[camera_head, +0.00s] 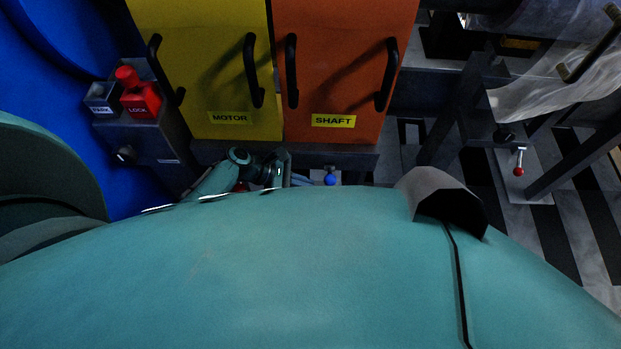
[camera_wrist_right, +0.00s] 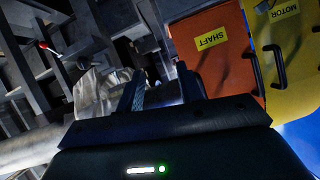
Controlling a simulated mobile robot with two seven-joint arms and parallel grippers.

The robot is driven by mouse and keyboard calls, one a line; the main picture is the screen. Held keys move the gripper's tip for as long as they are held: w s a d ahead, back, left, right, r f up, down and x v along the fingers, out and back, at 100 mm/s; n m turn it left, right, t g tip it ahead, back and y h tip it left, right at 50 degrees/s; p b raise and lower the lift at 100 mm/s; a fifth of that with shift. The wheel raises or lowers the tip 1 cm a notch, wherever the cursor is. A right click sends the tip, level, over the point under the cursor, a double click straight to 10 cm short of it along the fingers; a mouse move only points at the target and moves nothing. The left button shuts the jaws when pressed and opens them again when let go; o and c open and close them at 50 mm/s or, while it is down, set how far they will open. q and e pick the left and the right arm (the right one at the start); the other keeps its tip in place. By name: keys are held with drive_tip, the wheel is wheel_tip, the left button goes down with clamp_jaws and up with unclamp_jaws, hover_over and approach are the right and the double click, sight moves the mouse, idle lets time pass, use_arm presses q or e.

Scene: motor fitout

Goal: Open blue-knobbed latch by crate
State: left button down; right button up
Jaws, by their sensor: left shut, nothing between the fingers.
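The blue knob (camera_head: 330,180) of a latch shows low in the head view, just below the orange crate marked SHAFT (camera_head: 338,75). My left gripper (camera_head: 284,172) is shut and empty, a little left of the blue knob and apart from it. My own teal body hides what lies below. The orange crate also shows in the right wrist view (camera_wrist_right: 222,62). In that view my right gripper (camera_wrist_right: 160,84) has its fingers apart, with a grey metal cylinder (camera_wrist_right: 163,95) showing between them, seemingly beyond. The blue knob is not seen there.
A yellow crate marked MOTOR (camera_head: 205,60) stands left of the orange one. A red LOCK button (camera_head: 140,100) and a grey PARK box (camera_head: 102,98) are at the left. A red-knobbed lever (camera_head: 518,170) is at the right, among dark frame bars.

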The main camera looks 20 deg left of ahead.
use_arm(q)
drive_tip(key=p+v, duration=0.1)
drive_tip(key=v, duration=0.6)
drive_tip(key=shift+r, duration=0.35)
drive_tip(key=shift+s, duration=0.15)
